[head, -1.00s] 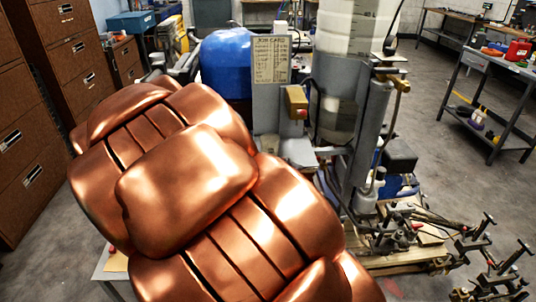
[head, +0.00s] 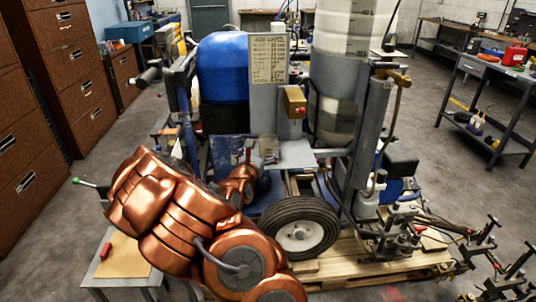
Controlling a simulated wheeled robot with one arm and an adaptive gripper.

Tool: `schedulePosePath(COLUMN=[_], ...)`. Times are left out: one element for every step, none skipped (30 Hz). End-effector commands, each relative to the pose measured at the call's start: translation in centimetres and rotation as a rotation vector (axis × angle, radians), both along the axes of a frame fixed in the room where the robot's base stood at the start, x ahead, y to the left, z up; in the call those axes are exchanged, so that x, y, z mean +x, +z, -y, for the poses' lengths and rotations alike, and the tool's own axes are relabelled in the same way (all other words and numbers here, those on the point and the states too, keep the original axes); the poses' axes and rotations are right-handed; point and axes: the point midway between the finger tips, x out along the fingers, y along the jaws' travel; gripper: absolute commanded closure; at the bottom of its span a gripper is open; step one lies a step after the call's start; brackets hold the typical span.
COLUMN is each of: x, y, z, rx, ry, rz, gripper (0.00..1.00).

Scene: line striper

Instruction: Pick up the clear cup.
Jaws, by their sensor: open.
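A small clear cup (head: 268,147) stands on the grey ledge of the line striper, below the posted card and the yellow box. Its lower part is hard to make out. My copper arm reaches in from the bottom and bends back toward the machine. My gripper (head: 249,157) is small and partly hidden at the arm's far end, just left of the cup. It is open, and the cup does not appear to be between its fingers.
The line striper has a blue tank (head: 222,68), a tall translucent tank (head: 350,62) and a black wheel (head: 300,228), on a wooden pallet (head: 395,266). A small table (head: 125,257) stands front left.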

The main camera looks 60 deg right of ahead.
Motion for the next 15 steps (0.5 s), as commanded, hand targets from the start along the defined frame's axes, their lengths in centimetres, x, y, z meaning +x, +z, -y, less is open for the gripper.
schedulePosePath(x=[0.2, 0.3, 0.3, 0.4, 0.4, 0.5, 0.6, 0.6, 0.6, 0.7, 0.8, 0.8, 0.9, 0.9, 1.0], y=[-0.5, -0.6, -0.7, -0.7, -0.6, -0.6, -0.6, -0.6, -0.6, -0.6, -0.6, -0.6, -0.6, -0.6, -0.6], z=[0.1, 0.2, 0.4, 0.5, 0.7, 0.9, 1.2, 1.4, 1.7, 2.0, 2.2, 2.4, 2.5, 2.6, 2.8], rx=[0.004, 0.005, 0.006, 0.007, 0.007, 0.006, 0.006, 0.006, 0.006, 0.006, 0.006, 0.005, 0.005, 0.006, 0.006], ry=[0.008, 0.011, 0.012, 0.013, 0.013, 0.013, 0.013, 0.012, 0.011, 0.011, 0.011, 0.01, 0.01, 0.011, 0.011], rz=[-0.012, -0.016, -0.019, -0.02, -0.02, -0.019, -0.02, -0.02, -0.02, -0.019, -0.019, -0.018, -0.018, -0.017, -0.017], gripper=[0.0, 0.0, 0.0, 0.0, 0.0, 0.0, 0.0, 0.0, 0.0, 0.0, 0.0, 0.0, 0.0, 0.0, 0.0])
